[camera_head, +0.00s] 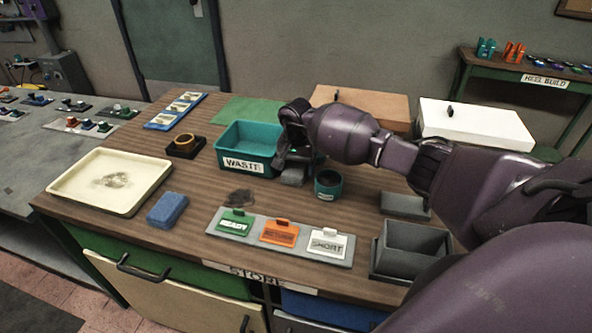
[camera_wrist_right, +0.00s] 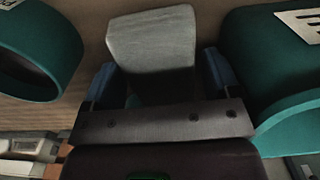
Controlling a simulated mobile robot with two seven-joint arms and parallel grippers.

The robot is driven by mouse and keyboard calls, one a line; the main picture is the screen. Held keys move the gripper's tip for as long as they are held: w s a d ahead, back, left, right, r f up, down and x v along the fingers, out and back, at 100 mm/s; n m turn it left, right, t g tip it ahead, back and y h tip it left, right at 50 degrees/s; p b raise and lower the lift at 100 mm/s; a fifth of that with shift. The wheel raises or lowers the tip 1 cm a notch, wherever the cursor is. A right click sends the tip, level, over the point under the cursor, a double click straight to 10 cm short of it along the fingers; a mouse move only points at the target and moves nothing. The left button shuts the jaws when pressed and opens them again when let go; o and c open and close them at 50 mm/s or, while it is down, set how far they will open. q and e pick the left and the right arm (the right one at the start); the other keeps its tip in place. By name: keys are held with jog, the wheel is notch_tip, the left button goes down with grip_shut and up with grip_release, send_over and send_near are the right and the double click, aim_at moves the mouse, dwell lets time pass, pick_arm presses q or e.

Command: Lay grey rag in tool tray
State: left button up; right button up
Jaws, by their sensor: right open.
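The grey rag (camera_head: 292,175) lies on the wooden bench top, between the waste bin and a dark teal cup, partly hidden by my right gripper in the head view. My right gripper (camera_head: 292,160) points down over it. In the right wrist view the rag (camera_wrist_right: 152,38) looks like a pale folded pad. Its near end lies in line with the gap between the open blue-tipped fingers (camera_wrist_right: 158,82), with space on both sides. A shallow cream tray (camera_head: 72,191) with a dark smudge inside stands at the bench's left; no label shows on it. My left gripper is out of view.
The teal bin marked WASTE (camera_head: 243,164) stands close left of the gripper, and the teal cup (camera_head: 328,185) close right. A blue sponge (camera_head: 167,210), a card stand (camera_head: 280,238) and a grey box (camera_head: 411,253) stand nearer the front.

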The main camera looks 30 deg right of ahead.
aim_at(297, 167)
jog(key=shift+f, duration=0.25)
jog(key=shift+c, duration=0.5)
jog(key=c, duration=0.7)
jog(key=shift+o, duration=0.2)
notch_tip(297, 167, up, 20)
jog(key=shift+b, duration=0.4)
jog(key=shift+s, duration=0.15)
